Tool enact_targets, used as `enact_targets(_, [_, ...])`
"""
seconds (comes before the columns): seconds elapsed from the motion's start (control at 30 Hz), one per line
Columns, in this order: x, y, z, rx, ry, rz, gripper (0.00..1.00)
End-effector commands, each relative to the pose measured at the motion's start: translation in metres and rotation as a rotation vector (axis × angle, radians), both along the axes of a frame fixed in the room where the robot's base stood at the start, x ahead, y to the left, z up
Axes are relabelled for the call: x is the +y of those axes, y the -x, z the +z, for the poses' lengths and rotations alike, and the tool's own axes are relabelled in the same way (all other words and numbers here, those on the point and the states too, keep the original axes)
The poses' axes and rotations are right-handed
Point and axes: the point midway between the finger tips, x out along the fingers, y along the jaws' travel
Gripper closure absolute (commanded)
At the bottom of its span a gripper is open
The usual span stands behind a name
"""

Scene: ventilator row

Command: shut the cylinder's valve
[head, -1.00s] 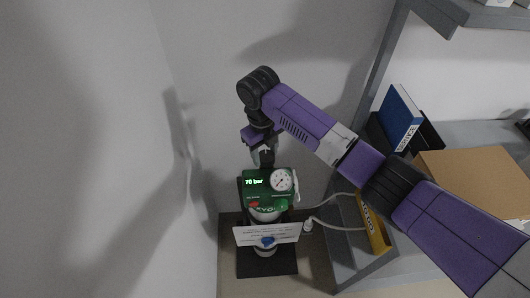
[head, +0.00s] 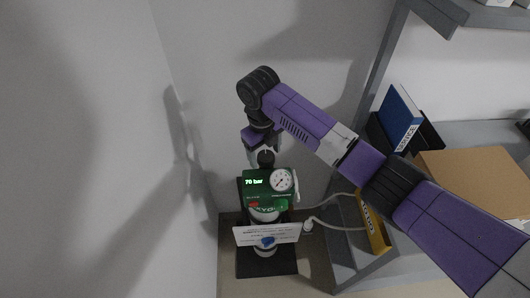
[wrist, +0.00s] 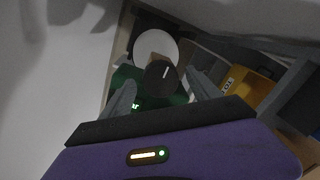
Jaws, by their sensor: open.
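The cylinder stands upright in a dark stand (head: 267,266), with a green valve head (head: 256,196). A lit display (head: 254,182) on it reads 70 bar, beside a round white gauge (head: 282,181). A round black knob (head: 266,158) sits on top of the head; in the wrist view the knob (wrist: 161,78) bears a white line. My gripper (head: 263,148) is directly above the head. In the wrist view my gripper (wrist: 163,95) is open, with a finger on either side of the knob; I cannot tell whether they touch it.
A white card (head: 267,234) hangs on the cylinder's front. A pale hose (head: 335,228) runs right from it. A bare wall (head: 120,150) is close on the left.

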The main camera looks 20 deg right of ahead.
Motion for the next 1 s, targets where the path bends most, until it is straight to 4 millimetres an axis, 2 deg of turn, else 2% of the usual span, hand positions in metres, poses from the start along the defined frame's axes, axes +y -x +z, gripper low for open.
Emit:
enact_targets(0.17, [0.001, -0.001, 0.014, -0.003, 0.0, 0.001, 0.29])
enact_targets(0.53, [0.005, 0.001, 0.069, -0.002, 0.0, 0.001, 0.29])
enact_targets(0.7, [0.005, 0.002, 0.077, 0.0, 0.0, 0.0, 0.29])
enact_targets(1.0, [0.005, 0.002, 0.078, 0.0, 0.0, 0.0, 0.29])
